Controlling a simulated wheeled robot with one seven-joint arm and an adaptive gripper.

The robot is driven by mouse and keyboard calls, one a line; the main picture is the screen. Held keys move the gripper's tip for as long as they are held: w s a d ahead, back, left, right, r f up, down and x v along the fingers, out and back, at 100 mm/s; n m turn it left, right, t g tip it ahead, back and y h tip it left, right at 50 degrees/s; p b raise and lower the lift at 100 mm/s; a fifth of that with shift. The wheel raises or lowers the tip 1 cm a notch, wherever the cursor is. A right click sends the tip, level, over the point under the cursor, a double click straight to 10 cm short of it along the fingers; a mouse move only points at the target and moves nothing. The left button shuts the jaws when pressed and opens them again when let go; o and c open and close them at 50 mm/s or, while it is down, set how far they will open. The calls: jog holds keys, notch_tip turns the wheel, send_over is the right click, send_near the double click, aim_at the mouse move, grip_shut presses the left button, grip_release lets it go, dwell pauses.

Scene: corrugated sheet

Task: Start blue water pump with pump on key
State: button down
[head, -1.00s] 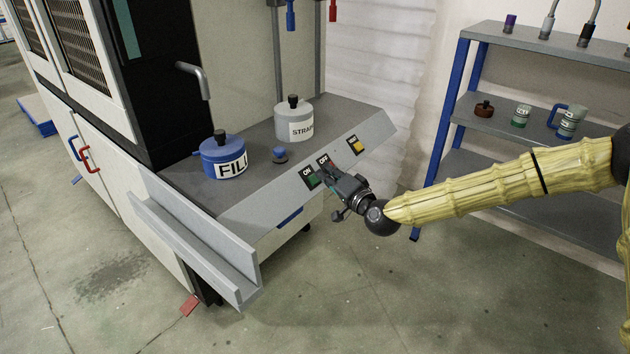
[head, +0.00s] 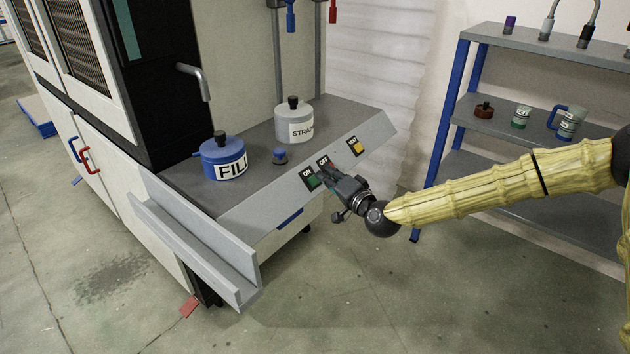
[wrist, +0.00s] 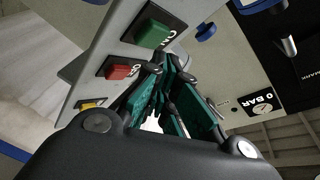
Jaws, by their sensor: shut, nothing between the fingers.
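The green ON key (head: 313,181) sits at the left of the sloped grey front panel; it shows large in the wrist view (wrist: 153,34). The red OFF key (head: 327,166) is beside it, also seen in the wrist view (wrist: 118,71). My gripper (head: 330,181) is shut and empty, its fingers close in front of the panel near these two keys. In the wrist view, the fingertips (wrist: 170,66) are by the panel edge beside the keys; I cannot tell whether they touch. No item is clearly marked as the water pump.
A yellow key (head: 355,146) is farther right on the panel. A blue FILL canister (head: 222,158), a white STRAP-labelled canister (head: 294,123) and a small blue knob (head: 280,156) stand on the bench. A blue-framed shelf (head: 450,130) stands at right.

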jog(key=shift+a+f, duration=0.1)
jog(key=shift+f, duration=0.05)
jog(key=shift+w+a+f+b, duration=0.15)
jog(key=shift+w+b, duration=0.05)
jog(key=shift+b, duration=0.25)
jog(key=shift+w+a+f+b, duration=0.15)
jog(key=shift+a+f+b, duration=0.1)
jog(key=shift+f+b, duration=0.05)
dwell(0.9)
jog(key=shift+r, duration=0.1)
dwell(0.3)
jog(key=shift+s+d+r, duration=0.35)
jog(key=shift+d+r, duration=0.15)
jog(key=s+d+r+p, duration=0.2)
jog(key=r, duration=0.1)
jog(key=shift+d+r, duration=0.25)
jog(key=shift+d, duration=0.15)
dwell(0.5)
dwell(0.4)
